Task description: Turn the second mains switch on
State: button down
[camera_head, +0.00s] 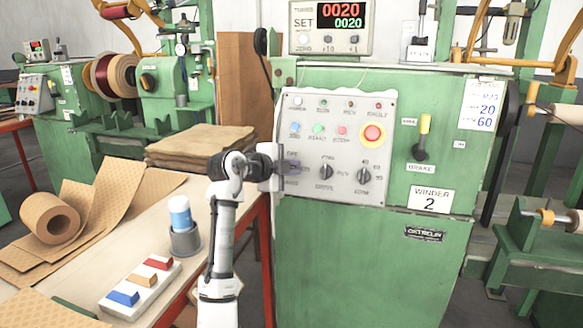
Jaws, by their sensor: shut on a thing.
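The green winder cabinet (372,255) with the "WINDER 2" plate (430,199) stands right of centre. Its light control panel (335,200) carries a row of rotary knobs along the lower part. The mains switch (293,168) is at the left end of that row, mostly hidden by my gripper. My gripper (283,169) reaches in from the left and is shut on this switch at the panel face. The knob's exact angle cannot be told.
A red emergency button (372,134), small coloured buttons and two dark knobs (363,175) sit close by on the panel. A yellow-tipped brake lever (422,138) is to the right. The workbench (180,255) at left holds a cup (185,240), coloured blocks and a paper roll (50,218).

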jog(key=shift+w+a+f+m, duration=0.1)
jog(key=shift+a+m, duration=0.25)
jog(key=shift+m, duration=0.15)
dwell(0.3)
jog(key=c, duration=1.5)
grip_release()
jog(key=shift+c, duration=0.2)
jog(key=shift+o, duration=0.2)
jog(key=shift+w+a+f, duration=0.1)
jog(key=shift+w+a, duration=0.05)
jog(key=shift+d, duration=0.2)
jog(key=v, duration=1.4)
jog(key=shift+r+b, duration=0.35)
